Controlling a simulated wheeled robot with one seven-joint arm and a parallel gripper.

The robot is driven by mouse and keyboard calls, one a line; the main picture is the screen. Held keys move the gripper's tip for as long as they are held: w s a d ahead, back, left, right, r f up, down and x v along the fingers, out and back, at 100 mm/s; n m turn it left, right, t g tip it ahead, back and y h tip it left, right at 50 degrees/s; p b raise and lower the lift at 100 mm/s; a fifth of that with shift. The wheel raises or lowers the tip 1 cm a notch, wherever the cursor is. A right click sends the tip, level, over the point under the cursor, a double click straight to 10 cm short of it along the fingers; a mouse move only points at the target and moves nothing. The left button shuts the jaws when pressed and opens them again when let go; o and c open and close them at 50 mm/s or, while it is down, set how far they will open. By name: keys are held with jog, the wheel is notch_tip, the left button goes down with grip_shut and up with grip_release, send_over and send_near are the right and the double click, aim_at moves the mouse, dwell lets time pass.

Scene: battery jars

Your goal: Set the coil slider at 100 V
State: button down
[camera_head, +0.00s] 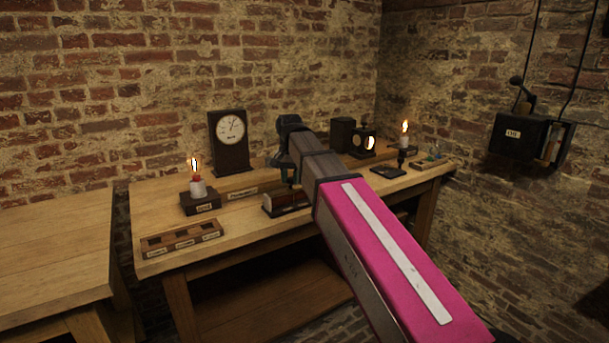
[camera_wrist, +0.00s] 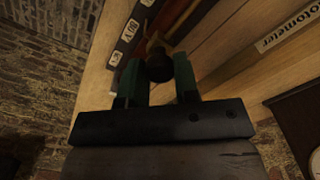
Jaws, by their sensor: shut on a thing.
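The coil (camera_head: 284,203) is a dark box with a reddish top on the bench, in the head view partly hidden by my arm. My gripper (camera_head: 291,181) reaches down over it. In the wrist view my gripper (camera_wrist: 158,78) has its two green fingers shut on the dark round slider knob (camera_wrist: 159,64). Past the knob the reddish coil winding (camera_wrist: 170,18) shows beside a dark edge strip (camera_wrist: 128,38) with white voltage labels. The labels are tilted and too small to read surely, so I cannot tell which mark the slider stands at.
Behind the coil stands a dial meter (camera_head: 231,138), with a Photometer plate (camera_head: 243,193) on the bench. A candle (camera_head: 196,180) burns at left, another (camera_head: 404,138) at right near a lamp box (camera_head: 362,143). A compartment tray (camera_head: 181,238) lies front left.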

aim_at(283, 196)
jog(key=shift+s+a, duration=0.45)
jog(key=shift+a, duration=0.2)
jog(key=shift+s+a, duration=0.45)
jog(key=shift+a, duration=0.15)
jog(key=c, duration=0.9)
grip_release()
jog(key=shift+o, duration=0.2)
notch_tip(283, 196, up, 11)
jog(key=shift+f, duration=0.1)
